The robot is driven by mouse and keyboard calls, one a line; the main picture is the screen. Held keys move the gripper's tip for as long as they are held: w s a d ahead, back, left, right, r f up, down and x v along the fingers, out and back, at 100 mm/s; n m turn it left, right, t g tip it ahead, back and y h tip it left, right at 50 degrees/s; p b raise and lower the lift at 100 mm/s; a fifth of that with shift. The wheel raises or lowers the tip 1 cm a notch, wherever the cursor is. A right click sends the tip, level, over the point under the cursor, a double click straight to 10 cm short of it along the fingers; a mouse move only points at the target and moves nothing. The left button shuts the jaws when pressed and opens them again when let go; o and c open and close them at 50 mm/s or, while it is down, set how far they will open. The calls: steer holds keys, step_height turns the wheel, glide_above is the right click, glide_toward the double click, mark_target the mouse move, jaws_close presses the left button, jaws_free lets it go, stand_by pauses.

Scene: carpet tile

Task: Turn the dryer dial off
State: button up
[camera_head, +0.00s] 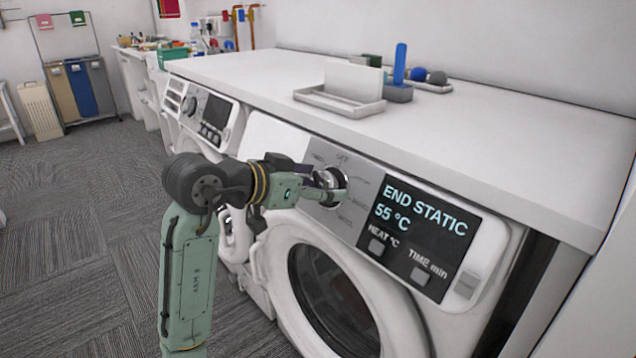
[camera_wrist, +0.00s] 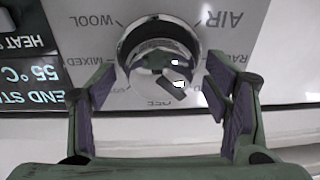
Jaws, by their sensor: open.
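The dryer (camera_head: 300,232) is white, with a grey dial plate and a lit screen (camera_head: 420,235) reading END STATIC and 55 °C. Its round chrome dial (camera_head: 338,177) sits left of the screen. In the wrist view the dial (camera_wrist: 160,42) is near the upper middle, ringed by labels such as WOOL, AIR and MIXED, seen inverted; one reads OFF (camera_wrist: 160,103). My gripper (camera_head: 320,187) is at the dial. In the wrist view its purple-padded fingers (camera_wrist: 161,75) stand open on either side of the dial. I cannot tell contact or where the dial points.
A white worktop (camera_head: 480,125) overhangs the dryer, carrying a tray (camera_head: 340,102) and a blue cylinder (camera_head: 400,65). A second machine (camera_head: 205,115) stands to the left. The round dryer door (camera_head: 325,290) is below the dial. The carpet floor (camera_head: 80,230) at left is clear.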

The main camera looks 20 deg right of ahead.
steer(key=shift+c, duration=0.3)
steer(key=c, duration=1.1)
